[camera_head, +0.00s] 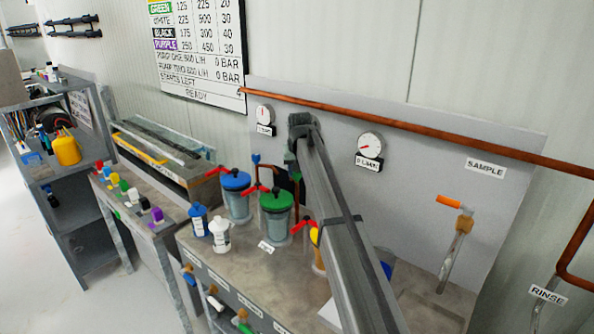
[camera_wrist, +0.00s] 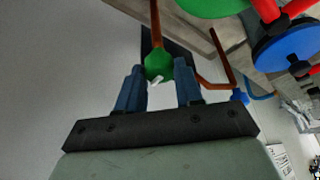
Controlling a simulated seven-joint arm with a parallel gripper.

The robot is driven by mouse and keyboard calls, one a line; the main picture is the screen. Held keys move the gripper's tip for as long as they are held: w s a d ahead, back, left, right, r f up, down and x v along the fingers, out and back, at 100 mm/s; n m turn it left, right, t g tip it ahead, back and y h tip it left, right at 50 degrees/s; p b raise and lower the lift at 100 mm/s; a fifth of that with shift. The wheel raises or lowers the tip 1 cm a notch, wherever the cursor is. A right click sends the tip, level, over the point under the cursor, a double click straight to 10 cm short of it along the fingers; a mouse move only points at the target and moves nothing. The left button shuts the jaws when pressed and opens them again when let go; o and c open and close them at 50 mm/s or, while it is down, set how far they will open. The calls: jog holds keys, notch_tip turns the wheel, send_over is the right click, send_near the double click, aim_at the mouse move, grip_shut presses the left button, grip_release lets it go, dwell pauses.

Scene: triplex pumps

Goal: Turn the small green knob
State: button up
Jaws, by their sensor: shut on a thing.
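The small green knob (camera_wrist: 158,65) sits between my gripper's two fingers in the wrist view, on the line of a copper pipe. A small white pointer or mark shows on its near side. My gripper (camera_wrist: 160,88) is shut on the knob, one blue-grey finger on each side of it.
A green-lidded pump (camera_head: 277,203) and a blue-lidded pump (camera_head: 235,183) with red handles stand close to my arm. A small blue knob (camera_wrist: 240,97) is nearby. A copper pipe (camera_head: 420,130) crosses the panel (camera_head: 440,185); two gauges hang below it.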

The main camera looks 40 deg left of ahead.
dwell(0.3)
jog(key=o, duration=1)
jog(key=v, duration=1.4)
jog(key=shift+a, duration=0.1)
jog(key=shift+f, duration=0.15)
